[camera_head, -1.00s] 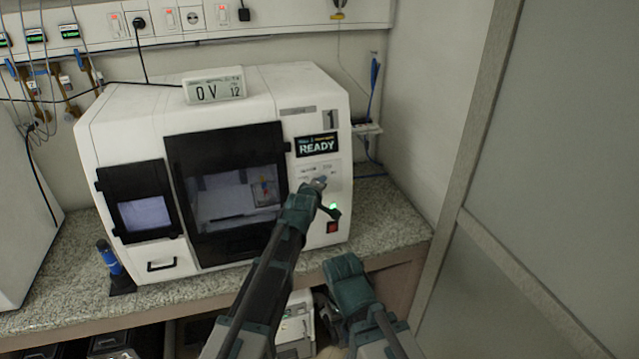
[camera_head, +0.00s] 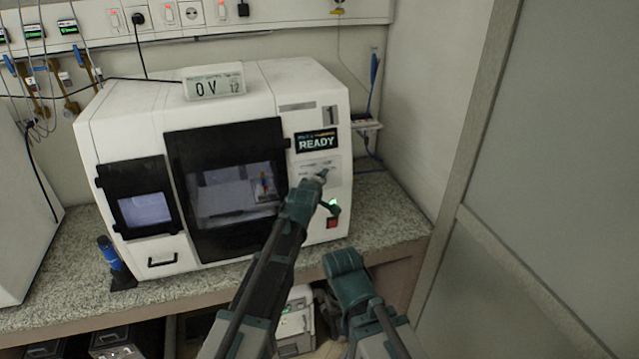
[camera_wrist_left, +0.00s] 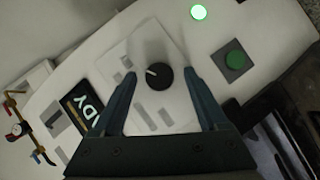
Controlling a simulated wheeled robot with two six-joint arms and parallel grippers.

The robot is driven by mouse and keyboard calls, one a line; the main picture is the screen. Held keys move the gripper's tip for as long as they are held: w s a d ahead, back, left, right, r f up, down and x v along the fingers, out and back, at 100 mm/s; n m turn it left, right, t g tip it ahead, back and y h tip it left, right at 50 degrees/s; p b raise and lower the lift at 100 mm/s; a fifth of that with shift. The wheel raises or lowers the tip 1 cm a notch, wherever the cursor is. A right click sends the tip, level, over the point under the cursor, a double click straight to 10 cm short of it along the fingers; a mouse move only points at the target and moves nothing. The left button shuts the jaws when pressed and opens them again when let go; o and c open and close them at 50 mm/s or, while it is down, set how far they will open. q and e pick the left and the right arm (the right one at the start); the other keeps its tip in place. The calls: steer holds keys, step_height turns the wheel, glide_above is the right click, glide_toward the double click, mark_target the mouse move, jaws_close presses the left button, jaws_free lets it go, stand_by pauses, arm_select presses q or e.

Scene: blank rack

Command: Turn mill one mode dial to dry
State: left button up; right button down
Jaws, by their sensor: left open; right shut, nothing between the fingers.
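The mode dial (camera_wrist_left: 158,77) is a black round knob with a white pointer line on mill one's (camera_head: 285,87) pale front panel. In the left wrist view its pointer aims left and slightly up; the printed labels are too blurred to read. My left gripper (camera_wrist_left: 160,73) is open, one finger on each side of the dial, with visible gaps. In the head view the left gripper (camera_head: 328,193) is at the panel below the READY display (camera_head: 317,141) and hides the dial. My right gripper (camera_head: 329,300) is low in front of the counter, shut and empty, partly hidden by its wrist.
The granite counter (camera_head: 385,215) is clear right of the mill. A partition (camera_head: 540,150) stands at the right.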

arm_select(q)
steer(key=shift+r, duration=0.1)
steer(key=p+v, duration=0.5)
steer(key=v, duration=0.8)
steer(key=shift+s, duration=0.35)
steer(key=shift+r, duration=0.1)
steer(key=s+f+m+g+y+b, duration=0.1)
steer(key=s+f+m+g+y, duration=0.1)
steer(key=s+f+m+g, duration=0.8)
steer(key=s+a+f+m+g+y, duration=0.1)
steer(key=s+f+m, duration=0.1)
steer(key=s, duration=0.6)
steer(key=s+a+f+m+g+y+b, duration=0.1)
steer(key=s+f+m+g, duration=0.1)
steer(key=s, duration=0.7)
steer(key=shift+a+f+m+g, duration=0.3)
steer(key=shift+f+m, duration=0.2)
steer(key=shift+f, duration=0.35)
